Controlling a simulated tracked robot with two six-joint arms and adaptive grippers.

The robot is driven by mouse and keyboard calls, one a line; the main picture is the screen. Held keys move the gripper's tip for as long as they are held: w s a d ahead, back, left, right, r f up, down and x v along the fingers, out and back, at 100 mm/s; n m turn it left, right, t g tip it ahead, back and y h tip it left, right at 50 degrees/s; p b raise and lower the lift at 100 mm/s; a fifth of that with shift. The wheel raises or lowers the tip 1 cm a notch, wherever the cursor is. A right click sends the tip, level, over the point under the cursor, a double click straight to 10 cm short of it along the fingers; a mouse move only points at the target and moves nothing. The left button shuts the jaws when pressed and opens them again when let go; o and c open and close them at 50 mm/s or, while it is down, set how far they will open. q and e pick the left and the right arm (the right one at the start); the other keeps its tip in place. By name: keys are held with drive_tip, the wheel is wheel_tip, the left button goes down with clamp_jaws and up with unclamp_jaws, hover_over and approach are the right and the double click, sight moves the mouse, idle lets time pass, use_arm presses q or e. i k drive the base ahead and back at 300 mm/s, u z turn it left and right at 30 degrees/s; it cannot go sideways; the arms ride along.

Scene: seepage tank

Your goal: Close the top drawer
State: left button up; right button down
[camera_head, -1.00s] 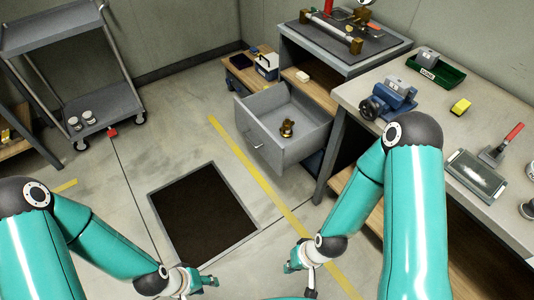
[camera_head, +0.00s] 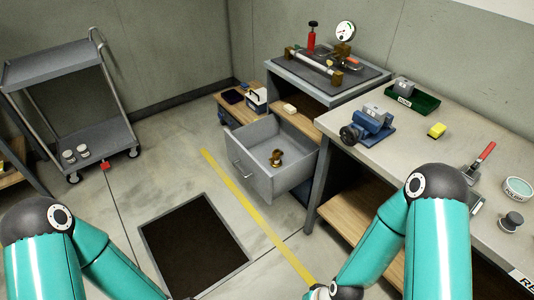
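The top drawer (camera_head: 262,178) is grey and pulled well out of its cabinet (camera_head: 292,88), toward the left front. A small brass fitting (camera_head: 276,158) stands inside it. The drawer's handle (camera_head: 238,168) is on its left-facing front panel. My two teal arms come in from the bottom left and bottom right, apart from the drawer. Both grippers are below the picture's bottom edge; only a wrist part of the right arm shows there.
A dark floor pit (camera_head: 194,248) lies in front of the drawer, with a yellow floor line (camera_head: 250,208) between. A grey cart (camera_head: 98,128) stands at back left.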

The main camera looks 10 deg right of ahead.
sight(249, 147)
drive_tip(key=z, duration=0.2)
drive_tip(key=i, duration=1)
drive_tip(key=u, duration=0.5)
drive_tip(key=i, duration=0.75)
drive_tip(key=u, duration=0.45)
drive_tip(key=k, duration=0.85)
drive_tip(key=u, duration=0.2)
drive_tip(key=i, duration=0.8)
drive_tip(key=z, duration=0.1)
